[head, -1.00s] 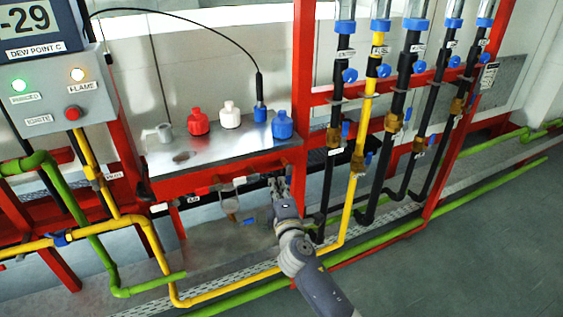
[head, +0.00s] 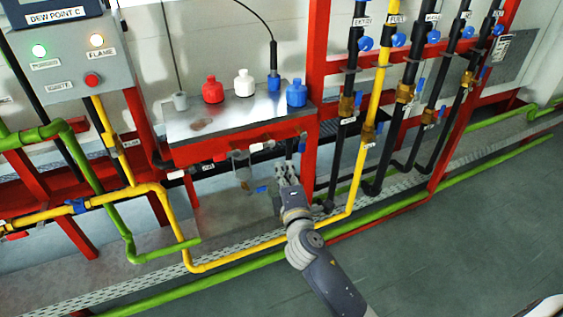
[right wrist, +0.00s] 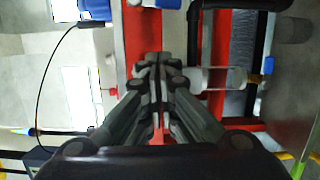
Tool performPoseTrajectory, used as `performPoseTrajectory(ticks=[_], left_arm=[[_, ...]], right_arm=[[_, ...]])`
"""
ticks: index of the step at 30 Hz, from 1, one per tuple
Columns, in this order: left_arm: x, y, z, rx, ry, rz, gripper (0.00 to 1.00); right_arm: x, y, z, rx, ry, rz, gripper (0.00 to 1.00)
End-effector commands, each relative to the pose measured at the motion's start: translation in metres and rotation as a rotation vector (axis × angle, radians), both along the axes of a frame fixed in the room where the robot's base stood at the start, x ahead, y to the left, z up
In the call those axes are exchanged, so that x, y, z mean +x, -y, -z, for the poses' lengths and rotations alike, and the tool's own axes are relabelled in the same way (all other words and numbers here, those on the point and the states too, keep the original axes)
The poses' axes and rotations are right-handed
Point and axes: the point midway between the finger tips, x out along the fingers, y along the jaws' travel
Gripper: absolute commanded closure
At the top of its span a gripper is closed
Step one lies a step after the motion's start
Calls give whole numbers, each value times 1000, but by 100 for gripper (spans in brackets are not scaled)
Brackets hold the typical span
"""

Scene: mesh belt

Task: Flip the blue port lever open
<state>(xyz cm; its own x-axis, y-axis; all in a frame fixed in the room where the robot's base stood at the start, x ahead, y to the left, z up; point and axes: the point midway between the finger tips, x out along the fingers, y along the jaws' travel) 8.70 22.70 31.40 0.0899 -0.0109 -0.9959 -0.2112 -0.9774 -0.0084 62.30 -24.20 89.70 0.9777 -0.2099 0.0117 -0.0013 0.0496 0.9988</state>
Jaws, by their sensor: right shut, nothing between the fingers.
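Under the front of the red-framed metal shelf (head: 225,127) is a row of small port fittings (head: 240,157). A small blue piece (head: 302,144), possibly the blue port lever, shows at the row's right end. Another blue piece (head: 262,189) hangs lower, left of my gripper. I cannot tell which is the lever. My right gripper (head: 286,168) is just below the shelf's right end, shut and empty. In the right wrist view its closed fingers (right wrist: 153,66) are in front of a red beam (right wrist: 148,30), with a blue piece (right wrist: 267,66) to the right. My left gripper is out of view.
Red, white and blue bottles (head: 297,93) stand on the shelf. Black pipes and a yellow pipe (head: 374,100) rise close to the right of my gripper. A control box (head: 73,75) is at the left. Green pipes (head: 150,303) run low along the floor.

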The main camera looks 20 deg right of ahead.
Motion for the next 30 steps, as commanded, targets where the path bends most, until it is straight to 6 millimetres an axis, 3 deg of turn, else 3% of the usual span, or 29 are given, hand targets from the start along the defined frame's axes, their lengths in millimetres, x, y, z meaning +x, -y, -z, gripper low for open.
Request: performPoseTrajectory(ticks=[3, 9, 25, 28, 30], left_arm=[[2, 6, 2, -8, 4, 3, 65], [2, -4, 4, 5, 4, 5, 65], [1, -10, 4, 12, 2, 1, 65], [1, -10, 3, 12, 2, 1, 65], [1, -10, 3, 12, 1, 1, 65]], right_arm=[[-19, -4, 1, 0, -1, -1, 100], [-34, -7, 0, 0, -1, 0, 100], [-35, -8, 0, 0, -2, 0, 100], [-34, -9, 15, 18, -29, -6, 100], [-34, -11, 41, 56, -75, -15, 100]])
